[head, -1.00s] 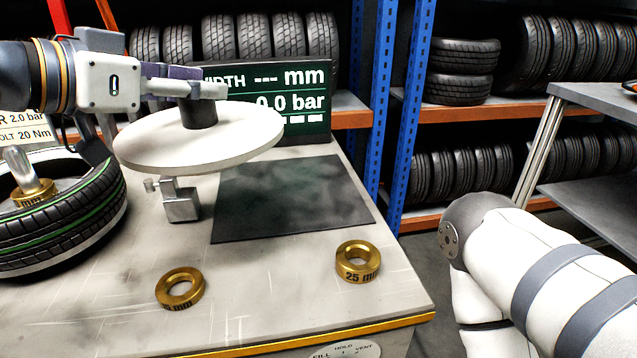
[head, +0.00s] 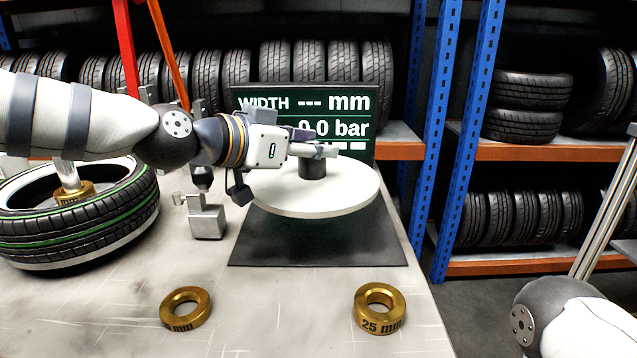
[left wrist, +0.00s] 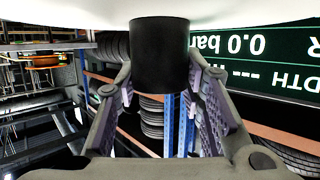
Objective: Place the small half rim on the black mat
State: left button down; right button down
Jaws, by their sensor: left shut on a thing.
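The small half rim is a pale round disc (head: 335,195) with a dark hub post on top. My left gripper (head: 322,158) is shut on the post and holds the disc roughly level. In the left wrist view the dark post (left wrist: 160,55) stands between the gripper's fingers (left wrist: 165,95). In the head view the disc overlaps the far part of the black mat (head: 320,245), which lies flat on the bench. The disc hides the mat's far part, and I cannot tell how high it is above the mat. My right gripper is not in view.
A tyre (head: 75,215) with a green stripe lies at the left. A metal block (head: 207,222) stands just left of the mat. Two brass rings, one left (head: 186,308) and a 25 mm one right (head: 380,309), lie in front. A display (head: 305,105) stands behind.

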aim_at(318, 177)
pick_arm(q)
jog(key=shift+w+d+f, duration=0.2)
jog(key=shift+w+f, duration=0.35)
jog(key=shift+w+d+f, duration=0.15)
jog(key=shift+w+f, duration=0.4)
jog(key=shift+w+d+f+b, duration=0.1)
jog(key=shift+w+f+b, duration=0.1)
jog(key=shift+f, duration=0.7)
jog(key=shift+w+f+b, duration=0.1)
jog(key=shift+f+b, duration=0.1)
jog(key=shift+f, duration=0.7)
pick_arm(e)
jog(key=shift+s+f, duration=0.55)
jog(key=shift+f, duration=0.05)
pick_arm(q)
jog(key=shift+f, duration=0.15)
jog(key=c, duration=1.5)
grip_release()
jog(key=shift+s+f, duration=0.1)
jog(key=shift+f, duration=0.15)
jog(key=o, duration=0.4)
jog(key=shift+o, duration=0.2)
